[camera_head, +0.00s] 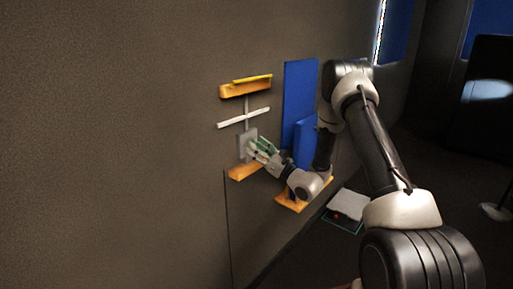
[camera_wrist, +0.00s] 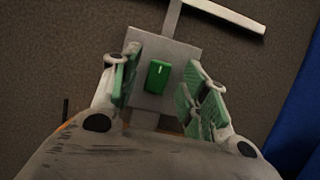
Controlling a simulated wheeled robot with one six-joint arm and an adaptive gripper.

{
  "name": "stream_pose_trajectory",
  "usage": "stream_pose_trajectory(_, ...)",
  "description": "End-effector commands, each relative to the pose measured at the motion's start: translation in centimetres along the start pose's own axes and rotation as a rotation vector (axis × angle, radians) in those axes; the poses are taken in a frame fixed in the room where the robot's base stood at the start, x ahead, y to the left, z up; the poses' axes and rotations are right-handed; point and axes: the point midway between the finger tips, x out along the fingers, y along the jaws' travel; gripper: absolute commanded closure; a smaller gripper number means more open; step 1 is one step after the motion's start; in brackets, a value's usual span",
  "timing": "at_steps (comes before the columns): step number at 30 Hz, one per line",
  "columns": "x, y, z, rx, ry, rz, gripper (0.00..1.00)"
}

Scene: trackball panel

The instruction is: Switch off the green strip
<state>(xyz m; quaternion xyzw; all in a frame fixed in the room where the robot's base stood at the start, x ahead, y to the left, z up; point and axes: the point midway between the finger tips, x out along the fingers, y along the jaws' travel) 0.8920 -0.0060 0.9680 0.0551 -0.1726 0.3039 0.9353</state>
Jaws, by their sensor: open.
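A grey plate (camera_head: 241,147) is on the wall, and a white strip (camera_head: 243,117) runs above it. The strip also shows at the top of the wrist view (camera_wrist: 228,15); it looks white there, not green. A small green switch (camera_wrist: 158,76) sits on the plate (camera_wrist: 150,99) in the wrist view. My gripper (camera_head: 262,151) is at the plate, with its green-padded fingers spread. In the wrist view my gripper (camera_wrist: 162,66) is open, one finger on each side of the switch, with nothing held. Whether the fingertips touch the plate cannot be told.
An orange shelf (camera_head: 245,91) is above the strip and another orange shelf (camera_head: 243,172) is just below the plate. Blue panels (camera_head: 299,95) stand to the right, near my arm. A third orange piece (camera_head: 291,205) is lower right. The wall left of the plate is bare.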

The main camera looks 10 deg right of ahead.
Motion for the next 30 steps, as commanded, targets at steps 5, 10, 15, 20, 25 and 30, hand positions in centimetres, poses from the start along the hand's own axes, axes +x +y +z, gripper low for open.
stream_pose_trajectory(5, -3.5, -0.1, -0.1, 0.003, 0.004, -0.004, 0.55)
stream_pose_trajectory(10, -7.3, -0.1, -0.1, 0.004, 0.003, -0.005, 0.55)
stream_pose_trajectory(15, -10.1, -0.1, -0.1, 0.002, 0.002, -0.003, 0.55)
stream_pose_trajectory(20, -11.2, 0.0, -0.1, 0.002, 0.001, -0.001, 0.55)
stream_pose_trajectory(25, -11.3, 0.0, 0.0, 0.001, 0.0, -0.001, 0.55)
stream_pose_trajectory(30, -11.3, 0.0, 0.0, 0.002, 0.0, 0.0, 0.55)
